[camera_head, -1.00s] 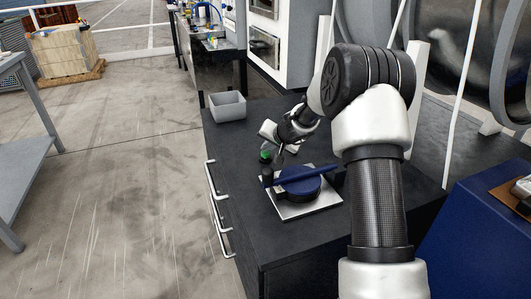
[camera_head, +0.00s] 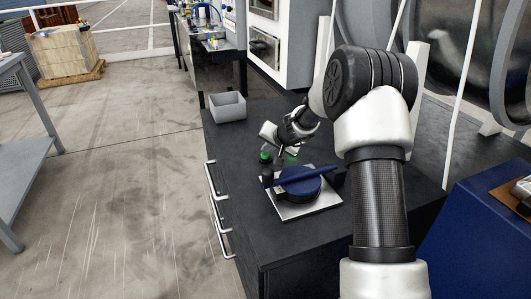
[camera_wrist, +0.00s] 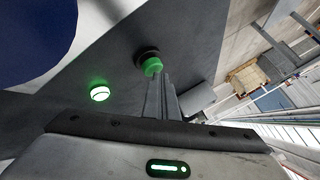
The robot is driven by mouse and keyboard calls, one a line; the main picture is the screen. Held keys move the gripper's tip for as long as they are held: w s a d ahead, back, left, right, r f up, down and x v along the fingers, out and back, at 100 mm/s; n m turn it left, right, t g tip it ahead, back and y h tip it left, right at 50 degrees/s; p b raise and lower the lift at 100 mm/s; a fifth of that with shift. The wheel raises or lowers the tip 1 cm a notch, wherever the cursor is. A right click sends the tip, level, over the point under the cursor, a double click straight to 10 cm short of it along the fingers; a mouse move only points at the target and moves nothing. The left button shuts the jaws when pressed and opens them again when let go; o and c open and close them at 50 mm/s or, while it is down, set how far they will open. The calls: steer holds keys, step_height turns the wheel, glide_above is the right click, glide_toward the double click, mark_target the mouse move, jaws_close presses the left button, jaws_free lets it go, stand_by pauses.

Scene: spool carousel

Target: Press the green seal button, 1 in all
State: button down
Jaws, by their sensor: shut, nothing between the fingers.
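The green seal button (camera_head: 265,157) stands on the dark bench top, just left of my gripper in the head view. In the wrist view the green button (camera_wrist: 152,66) sits on a dark round base, right at the ends of my fingers. My gripper (camera_wrist: 158,79) is shut and empty, its fingertips overlapping the button's near edge; I cannot tell whether they touch it. In the head view my gripper (camera_head: 280,156) points down beside the button. A round green lamp (camera_wrist: 99,93) glows brightly to the left of the button in the wrist view.
A blue disc with a bar across it (camera_head: 300,184) sits on a light square plate (camera_head: 314,210) in front of the button. A grey open bin (camera_head: 228,107) stands further back on the bench (camera_head: 232,146). Bare bench lies between bin and button.

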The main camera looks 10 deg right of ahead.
mark_target(267, 155)
steer(key=shift+r+p, duration=0.45)
steer(key=shift+r, duration=0.4)
steer(key=shift+r, duration=0.1)
step_height(267, 155, up, 5)
steer(key=p, duration=0.3)
steer(key=shift+p, duration=0.35)
